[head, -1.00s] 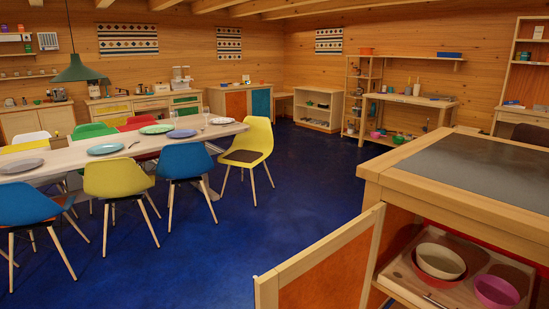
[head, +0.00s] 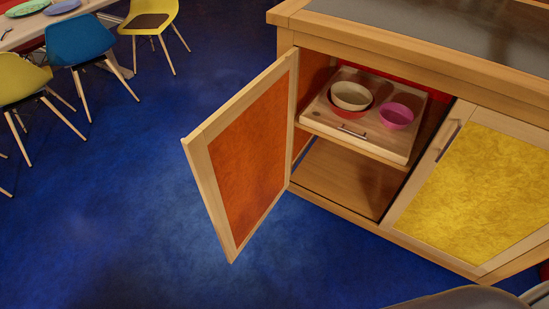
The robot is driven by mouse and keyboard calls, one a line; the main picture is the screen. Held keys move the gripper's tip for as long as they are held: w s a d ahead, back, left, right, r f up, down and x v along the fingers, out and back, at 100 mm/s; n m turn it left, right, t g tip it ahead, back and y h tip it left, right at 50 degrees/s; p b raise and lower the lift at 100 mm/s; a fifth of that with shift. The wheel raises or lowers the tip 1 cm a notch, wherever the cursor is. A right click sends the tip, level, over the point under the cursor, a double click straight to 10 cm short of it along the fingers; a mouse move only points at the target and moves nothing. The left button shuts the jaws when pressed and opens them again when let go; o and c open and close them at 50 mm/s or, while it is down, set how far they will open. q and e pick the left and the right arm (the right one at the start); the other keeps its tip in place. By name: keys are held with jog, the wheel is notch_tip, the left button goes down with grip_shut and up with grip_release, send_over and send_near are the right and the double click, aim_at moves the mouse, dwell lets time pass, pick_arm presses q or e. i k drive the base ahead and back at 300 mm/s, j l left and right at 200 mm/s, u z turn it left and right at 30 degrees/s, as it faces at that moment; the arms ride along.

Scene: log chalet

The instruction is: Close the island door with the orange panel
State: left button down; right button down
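The island (head: 410,48) stands at the right in the head view, with a dark top and a wooden frame. Its door with the orange panel (head: 250,150) is wide open, swung out to the left from its hinged edge at the cabinet's left side. The open compartment shows a pull-out wooden tray (head: 345,128) on a shelf, with a cream bowl in a red bowl (head: 350,97) and a pink bowl (head: 396,116). The lower space (head: 345,178) looks empty. Neither gripper is in view.
A door with a yellow panel (head: 485,195) beside the opening is shut. Blue floor (head: 120,210) is clear in front of and left of the orange door. A dining table with blue (head: 88,40) and yellow chairs (head: 150,20) stands at the upper left.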

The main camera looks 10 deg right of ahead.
aim_at(239, 158)
jog(key=i+j+z, duration=0.15)
jog(key=j+z, duration=0.15)
jog(key=z, duration=0.15)
jog(key=i+j+z, duration=0.1)
jog(key=j+z, duration=0.2)
jog(key=z, duration=0.15)
jog(key=i+j+z, duration=0.1)
jog(key=j+z, duration=0.6)
jog(key=z, duration=0.15)
jog(key=j, duration=0.55)
jog(key=k+j+z, duration=0.1)
jog(key=j, duration=0.45)
jog(key=k+j, duration=0.1)
jog(key=j, duration=0.5)
jog(key=z, duration=0.05)
